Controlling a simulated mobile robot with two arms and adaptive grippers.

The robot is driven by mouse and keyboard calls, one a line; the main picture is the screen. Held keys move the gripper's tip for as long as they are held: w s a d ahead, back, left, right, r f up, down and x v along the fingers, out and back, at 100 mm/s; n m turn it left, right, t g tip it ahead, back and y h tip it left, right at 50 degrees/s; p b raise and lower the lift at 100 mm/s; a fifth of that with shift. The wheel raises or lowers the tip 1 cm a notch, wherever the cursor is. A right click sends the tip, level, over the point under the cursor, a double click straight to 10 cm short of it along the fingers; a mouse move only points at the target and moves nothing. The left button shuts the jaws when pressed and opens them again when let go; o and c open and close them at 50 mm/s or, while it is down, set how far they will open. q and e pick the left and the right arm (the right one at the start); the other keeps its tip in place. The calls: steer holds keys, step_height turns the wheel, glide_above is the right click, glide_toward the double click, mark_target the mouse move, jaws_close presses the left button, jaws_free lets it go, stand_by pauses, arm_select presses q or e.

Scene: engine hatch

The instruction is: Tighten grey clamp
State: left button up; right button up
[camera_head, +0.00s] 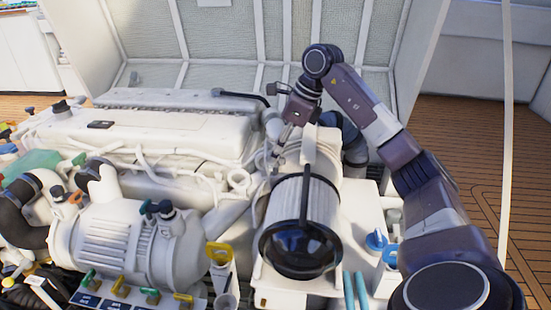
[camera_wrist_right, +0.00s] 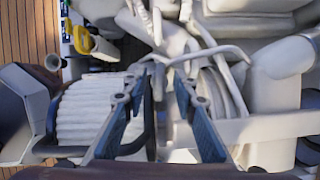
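My right gripper (camera_head: 284,134) reaches down behind the white ribbed cylinder (camera_head: 306,204), among pale hoses at the right end of the engine. In the right wrist view its two blue-grey fingers (camera_wrist_right: 164,78) stand apart, with nothing visibly held between them. Pale hoses and pipes (camera_wrist_right: 184,45) lie beyond the fingertips. The ribbed cylinder (camera_wrist_right: 88,112) shows left of the fingers there. I cannot single out the grey clamp for sure in either view; the gripper and hoses may hide it. My left gripper is out of view.
The white engine (camera_head: 150,135) fills the left and middle. A yellow-handled part (camera_head: 219,252) and blue caps (camera_head: 377,241) stand near the front. A raised hatch panel (camera_head: 240,45) closes off the back. The wooden floor (camera_head: 490,150) at right is free.

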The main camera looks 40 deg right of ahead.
steer(key=shift+w+a+f, duration=0.1)
steer(key=shift+w+f, duration=0.05)
steer(key=shift+f, duration=0.2)
steer(key=shift+c, duration=0.3)
jaws_close()
